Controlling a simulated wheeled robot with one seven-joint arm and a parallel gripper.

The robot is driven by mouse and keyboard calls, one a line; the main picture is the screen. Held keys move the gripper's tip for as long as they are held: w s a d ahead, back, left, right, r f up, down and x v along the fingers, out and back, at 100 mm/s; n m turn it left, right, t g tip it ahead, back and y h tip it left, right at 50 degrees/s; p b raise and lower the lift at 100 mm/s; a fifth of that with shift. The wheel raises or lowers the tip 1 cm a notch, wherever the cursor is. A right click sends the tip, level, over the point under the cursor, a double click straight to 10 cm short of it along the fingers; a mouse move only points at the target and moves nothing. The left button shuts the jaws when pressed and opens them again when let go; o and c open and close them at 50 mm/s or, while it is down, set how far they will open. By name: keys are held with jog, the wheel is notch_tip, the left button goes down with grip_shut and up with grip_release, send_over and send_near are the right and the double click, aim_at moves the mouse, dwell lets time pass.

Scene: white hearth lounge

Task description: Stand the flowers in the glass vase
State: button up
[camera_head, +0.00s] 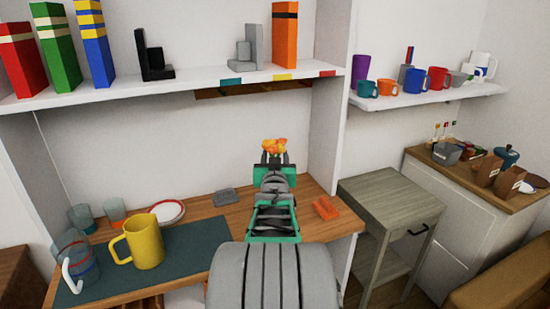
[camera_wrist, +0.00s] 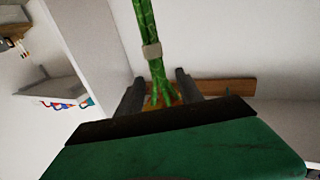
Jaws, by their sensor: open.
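The flowers show as orange blooms (camera_head: 274,147) just past the tip of my gripper (camera_head: 274,159) in the head view. In the wrist view, their green stems (camera_wrist: 146,22), tied with a pale band, run down between the two dark fingers of my gripper (camera_wrist: 158,88). The fingers are open, with visible space on either side of the stems; any contact is hidden. I cannot tell which is the vase.
A yellow mug (camera_head: 144,243) stands on the dark mat (camera_head: 195,262), near stacked plates (camera_head: 166,212). A grey item (camera_head: 226,197) and an orange item (camera_head: 325,208) lie on the desk. The white shelf (camera_head: 205,75) with books and bookends overhangs it.

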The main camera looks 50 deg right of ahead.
jog(key=b+v, duration=0.1)
jog(key=v, duration=0.7)
jog(key=shift+d, duration=0.1)
dwell(0.7)
